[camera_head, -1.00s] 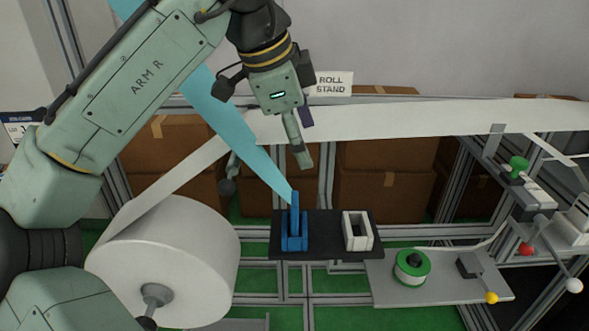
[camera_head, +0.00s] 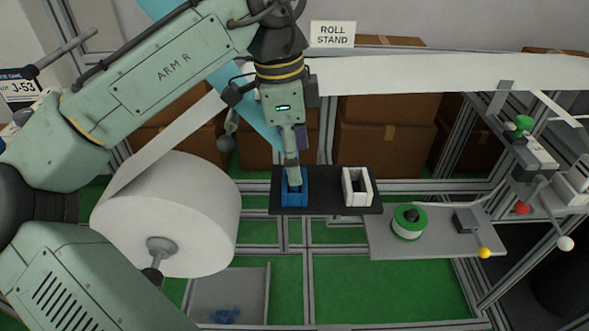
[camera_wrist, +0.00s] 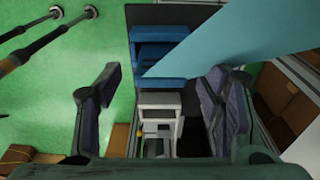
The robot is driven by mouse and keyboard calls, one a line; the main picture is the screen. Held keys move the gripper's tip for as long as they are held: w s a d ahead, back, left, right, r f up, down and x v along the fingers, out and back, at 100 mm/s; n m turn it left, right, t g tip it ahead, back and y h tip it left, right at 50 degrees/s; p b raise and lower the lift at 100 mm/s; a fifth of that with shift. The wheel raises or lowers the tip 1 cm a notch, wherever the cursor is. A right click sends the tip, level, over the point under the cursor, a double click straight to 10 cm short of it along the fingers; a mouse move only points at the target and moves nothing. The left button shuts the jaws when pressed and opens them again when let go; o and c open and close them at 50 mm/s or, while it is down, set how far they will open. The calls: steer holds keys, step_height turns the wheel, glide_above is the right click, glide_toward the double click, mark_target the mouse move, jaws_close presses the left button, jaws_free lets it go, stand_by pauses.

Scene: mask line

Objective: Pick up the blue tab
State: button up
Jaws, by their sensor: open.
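The blue tab is not clearly separable from a blue holder (camera_head: 301,199) on a black plate (camera_head: 327,203); blue parts show there, partly hidden behind my finger. A light-blue film strip (camera_head: 262,135) runs down toward it. My gripper (camera_head: 292,181) points down at the blue holder in the head view, with a finger overlapping it. In the wrist view, my gripper (camera_wrist: 160,97) has its fingers spread wide with nothing held. The blue holder (camera_wrist: 158,35) lies above and between them, and the film strip (camera_wrist: 240,40) crosses from upper right to a tip near its lower edge.
A white holder (camera_head: 357,188) stands right of the blue one. A large white roll (camera_head: 170,212) is at left. A grey shelf (camera_head: 383,240) holds a green-rimmed spool (camera_head: 409,222). A white web (camera_head: 440,76) crosses behind. A grey bin (camera_head: 258,290) holds blue scraps.

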steer(key=shift+f, duration=0.7)
steer(key=shift+c, duration=0.4)
steer(key=c, duration=1.2)
steer(key=shift+o, duration=0.2)
steer(key=shift+r, duration=0.1)
